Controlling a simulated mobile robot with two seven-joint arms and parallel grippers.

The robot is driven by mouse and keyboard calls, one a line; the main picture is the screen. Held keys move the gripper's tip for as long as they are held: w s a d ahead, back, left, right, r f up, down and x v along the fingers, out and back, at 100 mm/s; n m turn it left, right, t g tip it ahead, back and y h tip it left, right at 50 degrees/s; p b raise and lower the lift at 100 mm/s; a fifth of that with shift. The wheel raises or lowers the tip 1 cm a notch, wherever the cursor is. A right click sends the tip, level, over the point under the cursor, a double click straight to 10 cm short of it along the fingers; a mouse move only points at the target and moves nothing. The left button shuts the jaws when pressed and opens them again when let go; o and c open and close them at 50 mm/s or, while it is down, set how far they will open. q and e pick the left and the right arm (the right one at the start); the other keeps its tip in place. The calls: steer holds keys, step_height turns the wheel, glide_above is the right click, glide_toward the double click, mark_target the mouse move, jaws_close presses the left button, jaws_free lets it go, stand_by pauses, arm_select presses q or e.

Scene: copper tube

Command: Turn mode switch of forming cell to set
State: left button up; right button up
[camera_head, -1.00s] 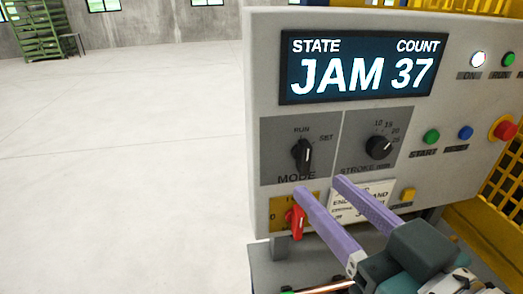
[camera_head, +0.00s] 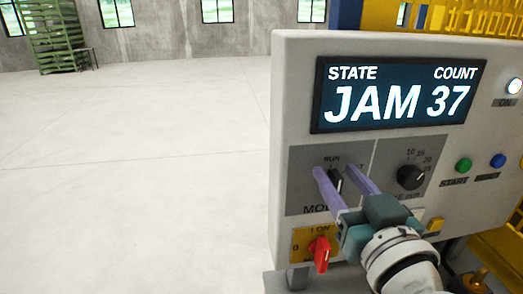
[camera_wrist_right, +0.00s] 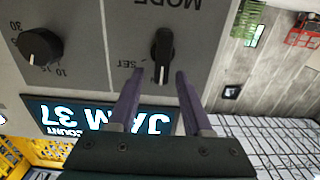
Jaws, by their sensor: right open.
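The mode switch (camera_head: 336,181) is a black knob on a grey plate on the forming cell's panel. Its pointer is up, toward the RUN label (camera_head: 332,159). In the right wrist view the knob (camera_wrist_right: 163,45) appears upside down, with the SET label (camera_wrist_right: 133,64) beside it. My right gripper (camera_head: 334,170) is open, its two purple fingers on either side of the knob in the head view. In the right wrist view the fingertips (camera_wrist_right: 157,74) are just short of the knob, and contact cannot be told. My left gripper is out of view.
The stroke dial (camera_head: 410,177) is close to the right of the fingers. A red rotary switch (camera_head: 320,254) on a yellow plate is below. The display (camera_head: 400,92) above reads JAM 37. Green (camera_head: 463,166) and blue (camera_head: 497,161) buttons are further right. Open floor lies left.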

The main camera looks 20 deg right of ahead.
steer(key=shift+c, duration=0.2)
jaws_close()
stand_by(0.4)
